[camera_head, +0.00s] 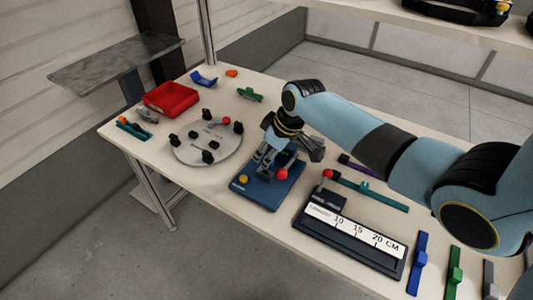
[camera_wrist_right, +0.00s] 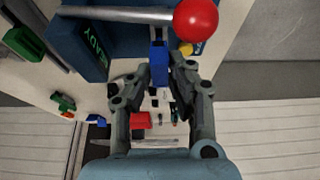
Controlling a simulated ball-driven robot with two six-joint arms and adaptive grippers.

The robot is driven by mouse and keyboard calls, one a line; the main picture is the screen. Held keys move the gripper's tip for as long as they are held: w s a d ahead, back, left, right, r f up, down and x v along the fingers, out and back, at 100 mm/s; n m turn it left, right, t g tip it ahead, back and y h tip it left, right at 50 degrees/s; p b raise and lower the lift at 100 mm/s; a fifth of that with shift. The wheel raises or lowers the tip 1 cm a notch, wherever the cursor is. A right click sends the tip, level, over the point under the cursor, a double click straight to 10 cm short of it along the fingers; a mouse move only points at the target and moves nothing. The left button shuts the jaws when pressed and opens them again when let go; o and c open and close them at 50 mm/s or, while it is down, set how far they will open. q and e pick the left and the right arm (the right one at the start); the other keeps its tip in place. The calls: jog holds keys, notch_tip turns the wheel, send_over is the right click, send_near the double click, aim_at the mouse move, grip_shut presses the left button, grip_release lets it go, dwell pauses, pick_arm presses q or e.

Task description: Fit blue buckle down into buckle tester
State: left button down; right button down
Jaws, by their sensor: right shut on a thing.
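The buckle tester (camera_head: 262,192) is a blue base with a dark block, a yellow button and a red-balled lever, near the middle of the table. My right gripper (camera_head: 268,160) is over it, pointing down, and hides part of it. In the right wrist view my right gripper (camera_wrist_right: 162,75) is shut on the blue buckle (camera_wrist_right: 159,64), a small blue piece between the fingertips. There the tester (camera_wrist_right: 88,45) shows a lit READY panel, and its lever and red ball (camera_wrist_right: 196,18) lie close to the buckle. I cannot tell whether the buckle touches the tester. My left gripper is not in view.
A round grey plate (camera_head: 190,152) with dark posts stands left of the tester. A ruler gauge (camera_head: 345,232) lies to its right. A red bin (camera_head: 170,96), a blue part (camera_head: 203,79) and a green part (camera_head: 249,94) are farther back. Blue and green strips (camera_head: 418,264) lie at front right.

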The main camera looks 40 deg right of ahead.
dwell(0.4)
jog(key=shift+f+b, duration=0.85)
jog(key=shift+f, duration=0.75)
jog(key=c, duration=1.1)
grip_release()
jog(key=shift+c, duration=0.2)
jog(key=shift+r, duration=0.1)
jog(key=v, duration=1.2)
jog(key=shift+s, duration=0.1)
